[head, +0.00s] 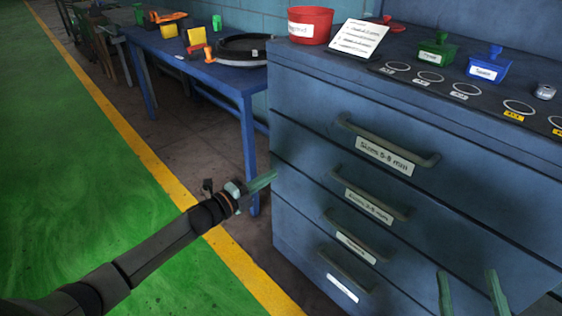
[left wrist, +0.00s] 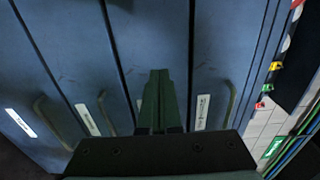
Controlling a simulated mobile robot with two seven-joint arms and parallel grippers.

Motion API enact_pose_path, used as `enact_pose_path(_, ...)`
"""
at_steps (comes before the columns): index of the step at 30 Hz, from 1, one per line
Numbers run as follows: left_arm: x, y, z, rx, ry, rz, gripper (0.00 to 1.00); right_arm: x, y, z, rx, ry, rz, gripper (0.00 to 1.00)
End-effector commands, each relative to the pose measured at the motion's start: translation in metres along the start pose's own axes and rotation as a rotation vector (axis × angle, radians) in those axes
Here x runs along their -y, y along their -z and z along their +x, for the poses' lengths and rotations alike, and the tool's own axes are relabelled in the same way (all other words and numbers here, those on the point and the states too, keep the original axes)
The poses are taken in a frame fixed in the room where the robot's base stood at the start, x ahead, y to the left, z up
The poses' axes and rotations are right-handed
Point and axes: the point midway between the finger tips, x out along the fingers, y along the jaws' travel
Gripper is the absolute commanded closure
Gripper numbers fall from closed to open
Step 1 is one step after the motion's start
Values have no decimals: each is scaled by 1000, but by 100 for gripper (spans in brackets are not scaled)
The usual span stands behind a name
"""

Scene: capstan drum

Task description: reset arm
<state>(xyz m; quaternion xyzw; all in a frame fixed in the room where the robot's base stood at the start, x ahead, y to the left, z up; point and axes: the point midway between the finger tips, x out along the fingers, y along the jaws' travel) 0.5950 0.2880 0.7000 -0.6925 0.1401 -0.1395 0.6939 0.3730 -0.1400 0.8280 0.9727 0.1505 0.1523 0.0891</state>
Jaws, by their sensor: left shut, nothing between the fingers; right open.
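My left gripper (head: 262,182) is at the end of my arm reaching in from the left in the head view. Its fingers are together and empty, pointing toward the left side of the blue drawer cabinet (head: 330,100). In the left wrist view the same shut fingers (left wrist: 160,75) stand in front of the drawer fronts, with nothing between them. My right gripper (head: 470,285) shows only as two fingertips at the bottom right of the head view. They are apart, with nothing between them, in front of the lower drawers.
The cabinet's drawers have protruding handles (head: 387,143) and appear closed. On top are a red bucket (head: 310,27), a white card (head: 358,39), a green bin (head: 437,53) and a blue bin (head: 488,68). A blue table (head: 215,76) holds a black ring (head: 240,60). Green floor at left is clear.

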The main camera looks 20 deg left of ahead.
Motion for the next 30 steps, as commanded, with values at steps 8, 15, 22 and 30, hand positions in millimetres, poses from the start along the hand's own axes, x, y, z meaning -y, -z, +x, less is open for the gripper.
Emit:
enact_pose_path(8, -3, 24, -5, -23, 11, -70, 100, 0, -2, 0, 7, 0, 3, 29)
enact_pose_path(15, 13, 142, -44, -111, 81, -530, 100, 0, -1, 0, 5, 0, 2, 29)
enact_pose_path(22, 65, 204, -95, -138, 165, -963, 100, 0, -1, 0, 5, 0, 2, 29)
enact_pose_path(30, 116, 221, -139, -130, 250, -1273, 100, 0, -1, 0, 4, 0, 2, 29)
